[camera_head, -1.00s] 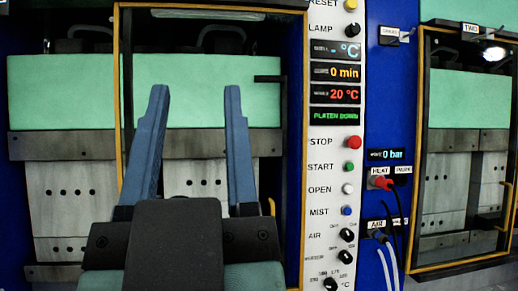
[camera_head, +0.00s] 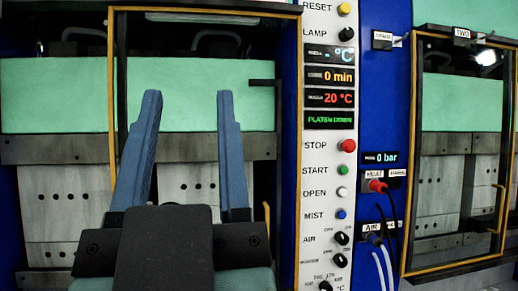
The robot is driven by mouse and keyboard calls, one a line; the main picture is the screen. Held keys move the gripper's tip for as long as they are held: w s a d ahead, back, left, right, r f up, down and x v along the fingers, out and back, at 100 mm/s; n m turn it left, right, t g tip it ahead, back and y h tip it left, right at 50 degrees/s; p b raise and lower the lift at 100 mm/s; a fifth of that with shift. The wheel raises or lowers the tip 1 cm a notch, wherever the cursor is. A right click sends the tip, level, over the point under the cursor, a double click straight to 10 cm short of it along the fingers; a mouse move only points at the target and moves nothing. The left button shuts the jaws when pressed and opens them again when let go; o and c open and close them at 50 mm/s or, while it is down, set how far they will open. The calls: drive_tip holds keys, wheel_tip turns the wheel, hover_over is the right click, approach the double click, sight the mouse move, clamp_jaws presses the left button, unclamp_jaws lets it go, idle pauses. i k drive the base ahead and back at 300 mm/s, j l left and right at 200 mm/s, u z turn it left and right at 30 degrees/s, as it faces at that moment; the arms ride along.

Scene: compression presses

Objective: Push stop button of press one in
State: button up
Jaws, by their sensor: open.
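The red STOP button (camera_head: 348,145) sits on the white control panel (camera_head: 315,228) of the press at left, beside its STOP label. My gripper (camera_head: 188,95) is open and empty, its two blue fingers pointing up in front of the left press. It is to the left of the STOP button and apart from it in the picture. The left press (camera_head: 60,150) has a green block above grey metal plates, with a yellow-edged door frame in front. Its display (camera_head: 330,120) reads PLATEN DOWN.
A green START button (camera_head: 342,170), white OPEN button (camera_head: 342,191) and blue MIST button (camera_head: 341,214) sit below STOP. Knobs are lower down. Press TWO (camera_head: 450,190) stands at right.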

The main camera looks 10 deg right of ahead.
sight(349, 146)
drive_tip(key=i+l+u, duration=0.3)
drive_tip(key=i+l, duration=0.15)
drive_tip(key=l, duration=0.2)
drive_tip(key=i+l+u, duration=0.15)
drive_tip(key=i+l, duration=0.1)
drive_tip(key=l, duration=0.1)
